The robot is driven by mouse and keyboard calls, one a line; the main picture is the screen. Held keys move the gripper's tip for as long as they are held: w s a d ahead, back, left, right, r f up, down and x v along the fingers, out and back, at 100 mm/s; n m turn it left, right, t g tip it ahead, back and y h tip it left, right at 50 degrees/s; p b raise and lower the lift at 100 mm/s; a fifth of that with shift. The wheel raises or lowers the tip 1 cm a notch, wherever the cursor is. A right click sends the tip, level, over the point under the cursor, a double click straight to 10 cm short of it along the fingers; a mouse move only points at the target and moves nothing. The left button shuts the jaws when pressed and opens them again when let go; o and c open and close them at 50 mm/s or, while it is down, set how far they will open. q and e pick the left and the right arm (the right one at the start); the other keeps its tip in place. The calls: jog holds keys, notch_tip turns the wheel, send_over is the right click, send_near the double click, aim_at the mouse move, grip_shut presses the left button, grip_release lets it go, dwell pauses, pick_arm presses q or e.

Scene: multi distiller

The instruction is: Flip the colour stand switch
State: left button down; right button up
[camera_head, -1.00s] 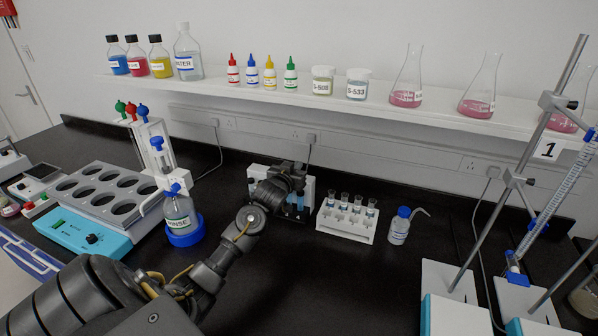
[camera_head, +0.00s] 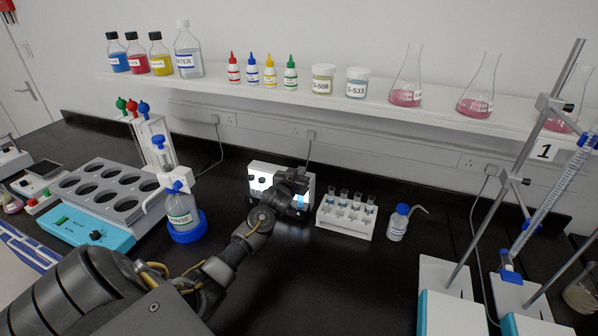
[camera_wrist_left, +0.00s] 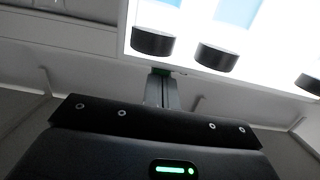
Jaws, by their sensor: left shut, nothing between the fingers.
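The colour stand (camera_head: 262,171) is a white box against the back of the bench, and its front panel glows bright white. In the left wrist view the lit stand (camera_wrist_left: 124,30) fills the upper right, with several dark round caps in front of the glow. My left gripper (camera_head: 299,190) is in front of the stand's right part and hides some of it. In the left wrist view my gripper's fingers (camera_wrist_left: 161,88) are together and empty, their tips at the stand's edge.
A rack of small vials (camera_head: 345,216) stands close to the right of my gripper, with a wash bottle (camera_head: 397,224) beyond. A rinse bottle (camera_head: 181,210) in a blue ring is left of my arm. The shelf (camera_head: 350,96) runs above. Bench front centre is clear.

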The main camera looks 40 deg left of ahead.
pick_arm(q)
jog(key=shift+w+r+p, duration=0.15)
jog(key=shift+r+p, duration=0.85)
jog(key=shift+r, duration=0.15)
jog(key=shift+w+r+p, duration=0.1)
jog(key=shift+r+p, duration=0.9)
jog(key=shift+r, duration=0.1)
jog(key=r+b+v, duration=0.2)
jog(key=b+v, duration=0.1)
jog(key=v, duration=0.6)
jog(key=shift+s, duration=0.25)
